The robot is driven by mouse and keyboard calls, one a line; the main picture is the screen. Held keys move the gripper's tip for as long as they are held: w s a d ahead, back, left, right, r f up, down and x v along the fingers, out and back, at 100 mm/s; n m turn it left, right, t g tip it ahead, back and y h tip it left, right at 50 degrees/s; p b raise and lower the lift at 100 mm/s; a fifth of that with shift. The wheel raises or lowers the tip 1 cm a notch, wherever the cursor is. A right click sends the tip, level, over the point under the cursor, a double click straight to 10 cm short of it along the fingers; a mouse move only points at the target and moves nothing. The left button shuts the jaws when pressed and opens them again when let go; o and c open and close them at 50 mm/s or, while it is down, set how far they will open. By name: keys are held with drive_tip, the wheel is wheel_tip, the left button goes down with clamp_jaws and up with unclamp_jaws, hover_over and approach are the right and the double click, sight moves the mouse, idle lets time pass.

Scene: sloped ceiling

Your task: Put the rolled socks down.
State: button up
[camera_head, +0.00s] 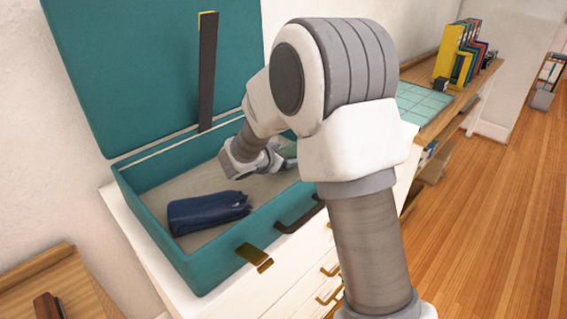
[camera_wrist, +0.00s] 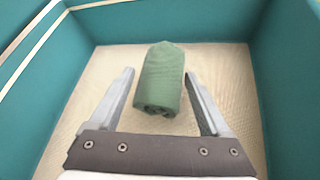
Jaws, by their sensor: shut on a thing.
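The rolled socks (camera_wrist: 160,82) are a green roll in the wrist view, between the two fingers of my gripper (camera_wrist: 158,76). My gripper is shut on them, inside the open teal suitcase (camera_head: 185,272). In the head view a small green part of the socks (camera_head: 290,150) shows beside my gripper; my arm hides the rest. The socks are low over the suitcase's beige floor; I cannot tell whether they touch it.
A dark blue folded cloth item (camera_head: 207,212) lies in the suitcase's near left part. The suitcase stands on a white drawer unit (camera_head: 290,275), its lid (camera_head: 150,60) raised at the back. Beige floor is bare around the socks.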

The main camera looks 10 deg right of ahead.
drive_tip(key=shift+f, duration=1.05)
drive_tip(key=shift+f+b, duration=0.2)
drive_tip(key=shift+b, duration=0.15)
drive_tip(key=o, duration=1.2)
drive_tip(key=shift+c, duration=0.2)
drive_tip(key=shift+r, duration=0.15)
drive_tip(key=shift+r+p, duration=0.2)
drive_tip(key=shift+p, duration=0.2)
drive_tip(key=p+v, duration=0.1)
drive_tip(key=v, duration=1.1)
